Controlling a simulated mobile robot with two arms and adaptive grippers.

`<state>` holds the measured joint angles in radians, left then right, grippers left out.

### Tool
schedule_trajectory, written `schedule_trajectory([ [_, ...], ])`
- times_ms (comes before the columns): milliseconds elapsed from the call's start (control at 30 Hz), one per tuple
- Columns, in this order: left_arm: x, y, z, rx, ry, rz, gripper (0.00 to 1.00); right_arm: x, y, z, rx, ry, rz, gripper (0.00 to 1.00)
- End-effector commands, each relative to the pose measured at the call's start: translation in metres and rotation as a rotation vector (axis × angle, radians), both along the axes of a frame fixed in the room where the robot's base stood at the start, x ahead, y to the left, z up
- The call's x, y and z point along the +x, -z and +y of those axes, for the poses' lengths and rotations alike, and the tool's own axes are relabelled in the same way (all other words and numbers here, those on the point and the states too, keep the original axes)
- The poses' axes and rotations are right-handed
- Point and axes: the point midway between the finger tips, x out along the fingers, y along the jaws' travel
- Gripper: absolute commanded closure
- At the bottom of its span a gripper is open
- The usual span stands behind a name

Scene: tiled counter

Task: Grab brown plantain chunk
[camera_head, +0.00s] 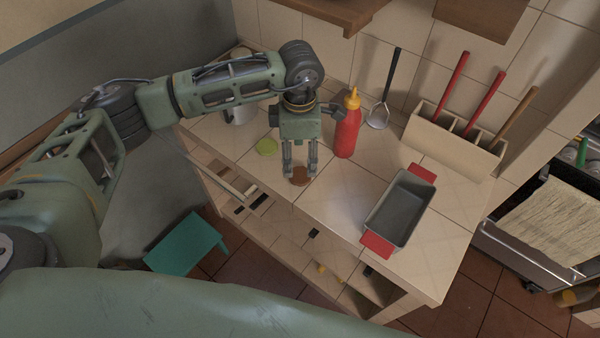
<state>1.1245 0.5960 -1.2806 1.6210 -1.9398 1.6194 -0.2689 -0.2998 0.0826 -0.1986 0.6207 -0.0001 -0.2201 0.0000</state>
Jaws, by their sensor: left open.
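A small brown plantain chunk (300,175) lies on the tiled counter (340,205) near its front edge. My left gripper (300,172) points down over it with its fingers apart. The fingertips appear to be on either side of the chunk. I cannot tell whether they touch it. The gripper is open. My right gripper is not in view.
A red bottle (347,125) with a yellow cap stands close on the right. A grey pan (401,207) with red handles is farther right. A wooden holder (450,145) stands behind.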

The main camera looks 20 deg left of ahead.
Motion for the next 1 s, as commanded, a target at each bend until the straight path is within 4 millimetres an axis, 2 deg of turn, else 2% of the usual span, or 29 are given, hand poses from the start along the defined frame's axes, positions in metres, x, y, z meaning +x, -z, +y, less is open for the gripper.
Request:
schedule_trajectory([
  [333,0.0,0.041,-0.001,-0.005,0.0,0.007,0.36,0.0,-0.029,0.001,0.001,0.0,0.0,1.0],
  [500,0.001,0.063,-0.002,-0.007,0.002,0.004,0.36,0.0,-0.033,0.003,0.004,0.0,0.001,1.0],
  [767,0.001,0.068,-0.001,-0.007,0.003,0.002,0.36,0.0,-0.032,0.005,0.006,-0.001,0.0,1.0],
  [1000,0.001,0.068,-0.002,-0.008,0.002,0.001,0.56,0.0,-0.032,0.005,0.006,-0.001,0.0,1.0],
])
